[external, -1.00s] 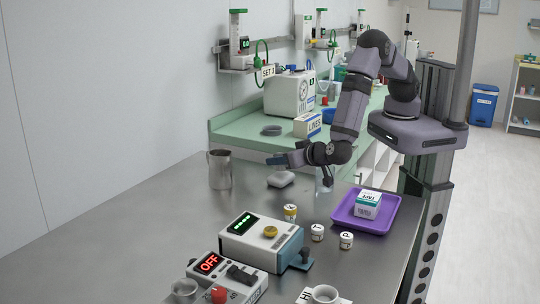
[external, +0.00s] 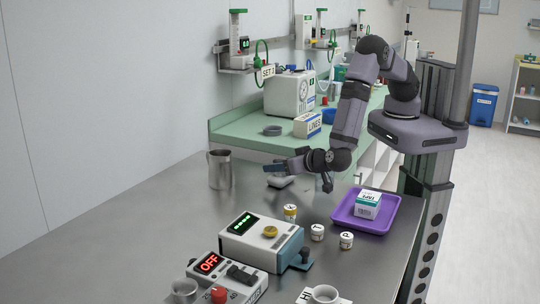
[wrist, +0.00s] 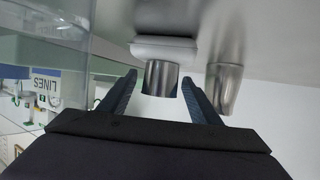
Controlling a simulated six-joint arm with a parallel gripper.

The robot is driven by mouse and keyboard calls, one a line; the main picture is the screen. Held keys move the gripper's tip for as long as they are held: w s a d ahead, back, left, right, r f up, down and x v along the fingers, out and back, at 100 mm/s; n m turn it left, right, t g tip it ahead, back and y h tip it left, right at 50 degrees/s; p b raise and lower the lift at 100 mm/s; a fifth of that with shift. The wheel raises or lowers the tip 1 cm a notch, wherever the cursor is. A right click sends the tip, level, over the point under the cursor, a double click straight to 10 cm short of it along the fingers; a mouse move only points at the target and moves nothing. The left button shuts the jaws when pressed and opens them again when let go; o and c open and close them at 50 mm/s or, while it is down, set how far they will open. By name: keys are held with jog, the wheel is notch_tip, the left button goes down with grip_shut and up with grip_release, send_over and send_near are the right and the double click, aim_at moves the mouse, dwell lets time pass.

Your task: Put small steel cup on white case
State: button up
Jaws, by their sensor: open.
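The white case (external: 281,182) lies on the steel table below my gripper (external: 278,166) in the external view. The wrist view looks upside down; there the white case (wrist: 163,48) is at upper middle, with the small steel cup (wrist: 160,80) against its top face, apparently standing upright on it. My gripper (wrist: 158,82) is open, with one finger on each side of the cup. I cannot tell whether a finger touches it. In the external view the cup is hidden or too small to make out at my gripper.
A tall steel jug (external: 220,170) stands left of the case and also shows in the wrist view (wrist: 225,88). A purple tray (external: 388,215) with a box stands to the right. Small labelled jars (external: 317,232) and a white device (external: 262,240) stand nearer the front.

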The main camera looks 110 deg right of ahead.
jog(key=shift+r, duration=0.15)
jog(key=b+v, duration=0.3)
jog(key=v, duration=0.9)
jog(key=w+r+n+t+y, duration=0.3)
jog(key=w+y, duration=0.2)
jog(key=w, duration=0.2)
jog(key=w+r+n+t+y, duration=0.2)
jog(key=w+n+t+y, duration=0.1)
jog(key=w+y, duration=0.3)
jog(key=s+d+f+n+g, duration=0.1)
jog(key=s+d+n+g, duration=0.1)
jog(key=s, duration=0.8)
jog(key=s+d+f+n+g+y, duration=0.1)
jog(key=s+d+g, duration=0.4)
jog(key=s, duration=0.5)
jog(key=s+d+f+n+g, duration=0.2)
jog(key=s+d+n+g, duration=0.2)
jog(key=s, duration=0.6)
jog(key=shift+s+d+f+n+y+p, duration=0.3)
jog(key=shift+s+f+p, duration=0.05)
jog(key=shift+p, duration=0.05)
